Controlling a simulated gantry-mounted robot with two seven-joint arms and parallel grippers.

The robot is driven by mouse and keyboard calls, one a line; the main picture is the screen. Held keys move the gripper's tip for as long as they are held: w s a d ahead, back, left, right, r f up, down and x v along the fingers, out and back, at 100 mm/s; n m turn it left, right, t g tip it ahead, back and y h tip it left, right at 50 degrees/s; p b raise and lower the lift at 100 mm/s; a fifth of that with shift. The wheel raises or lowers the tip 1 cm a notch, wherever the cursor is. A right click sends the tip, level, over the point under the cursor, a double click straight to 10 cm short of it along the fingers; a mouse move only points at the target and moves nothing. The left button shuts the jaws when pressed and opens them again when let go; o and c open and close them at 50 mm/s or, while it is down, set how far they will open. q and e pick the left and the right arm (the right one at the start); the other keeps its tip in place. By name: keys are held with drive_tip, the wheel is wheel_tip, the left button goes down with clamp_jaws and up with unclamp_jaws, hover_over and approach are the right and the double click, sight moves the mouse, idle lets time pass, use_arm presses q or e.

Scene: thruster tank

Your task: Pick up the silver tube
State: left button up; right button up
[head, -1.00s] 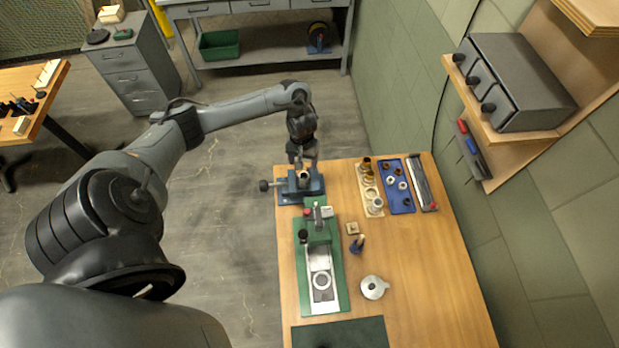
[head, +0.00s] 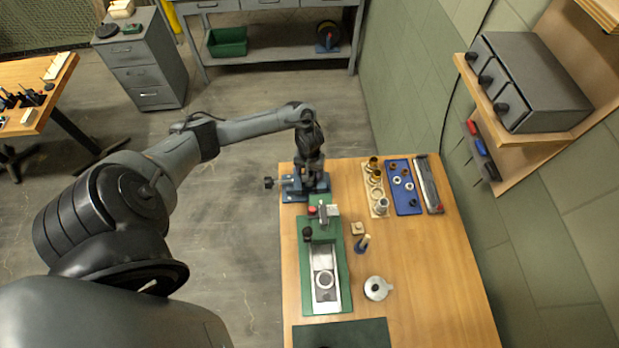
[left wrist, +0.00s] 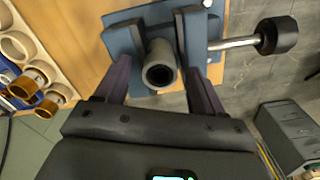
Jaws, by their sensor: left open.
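The silver tube (left wrist: 160,66) is a grey hollow cylinder, seen end-on in the left wrist view, standing between the jaws of a blue vise (left wrist: 124,42). My left gripper (left wrist: 158,78) is open, with one dark finger on each side of the tube. I see gaps between the fingers and the tube. In the head view my left gripper (head: 314,184) is down at the blue vise (head: 291,188) on the far left corner of the workbench and hides the tube. My right gripper is not in view.
A wooden tray (head: 372,179) with brass and silver rings, a blue tray (head: 414,205) and a grey rail (head: 432,200) lie right of the vise. A green fixture (head: 343,262) stands nearer. The vise handle (head: 269,183) sticks out left.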

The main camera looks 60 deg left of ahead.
use_arm(q)
drive_tip(key=c, duration=1.2)
drive_tip(key=shift+o, duration=0.2)
drive_tip(key=shift+r, duration=0.1)
drive_tip(key=shift+r, duration=0.75)
wheel_tip(320, 180, up, 26)
drive_tip(key=p, duration=0.8)
drive_tip(key=shift+r+p, duration=0.2)
drive_tip(key=shift+p, duration=0.2)
